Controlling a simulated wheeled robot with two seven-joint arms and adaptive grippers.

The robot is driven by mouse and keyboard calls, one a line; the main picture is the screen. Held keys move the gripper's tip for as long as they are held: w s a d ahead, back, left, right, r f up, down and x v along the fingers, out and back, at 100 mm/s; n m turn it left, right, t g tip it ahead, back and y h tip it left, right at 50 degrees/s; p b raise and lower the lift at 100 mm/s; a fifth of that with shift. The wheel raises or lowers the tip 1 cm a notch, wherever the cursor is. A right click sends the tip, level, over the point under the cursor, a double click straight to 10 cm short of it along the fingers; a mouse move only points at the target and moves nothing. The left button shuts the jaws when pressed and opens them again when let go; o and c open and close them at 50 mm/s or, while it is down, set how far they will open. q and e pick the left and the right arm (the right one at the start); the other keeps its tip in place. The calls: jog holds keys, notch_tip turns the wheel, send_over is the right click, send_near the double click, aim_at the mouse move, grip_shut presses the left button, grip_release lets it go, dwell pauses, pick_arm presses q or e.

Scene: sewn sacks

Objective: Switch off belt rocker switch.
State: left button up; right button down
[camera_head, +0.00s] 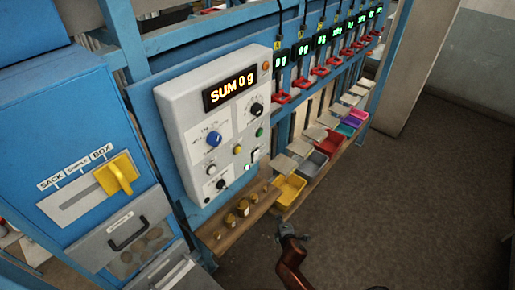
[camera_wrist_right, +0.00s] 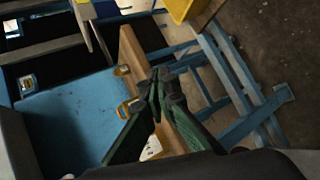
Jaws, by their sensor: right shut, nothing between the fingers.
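The grey control panel (camera_head: 212,120) stands upright on the blue frame, with a lit display reading "SUM 0 g". Its lower right part carries a small black-and-white rocker-like switch (camera_head: 253,156); its label and position are too small to read. My right gripper (camera_head: 284,230) is below and to the right of the panel, apart from it. In the wrist view its fingertips (camera_wrist_right: 160,82) are together with nothing between them, over the wooden shelf. The switch cannot be made out in the wrist view. My left gripper is not in view.
Brass weights (camera_head: 243,207) stand on the wooden shelf (camera_head: 222,240) under the panel. A yellow bin (camera_head: 288,190) and other coloured bins line the right side. A blue cabinet with a yellow lever (camera_head: 116,175) stands at left. Floor at right is clear.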

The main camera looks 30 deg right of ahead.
aim_at(256, 156)
jog(key=w+r+n+t+h+p, duration=0.1)
jog(key=r+t+p, duration=0.1)
jog(key=r, duration=1.3)
jog(key=w+r+n+t+h+p, duration=0.1)
jog(key=w+r+n+t+p, duration=0.1)
jog(key=r, duration=1.3)
jog(key=shift+d+r+n+p, duration=0.15)
jog(key=shift+d+n+p, duration=0.2)
jog(key=shift+p, duration=0.5)
jog(key=shift+w, duration=0.25)
jog(key=w+a+r+b, duration=0.1)
jog(key=w+a, duration=0.2)
jog(key=w, duration=0.5)
jog(key=shift+a, duration=0.15)
jog(key=shift+w+a, duration=0.15)
jog(key=shift+w, duration=0.2)
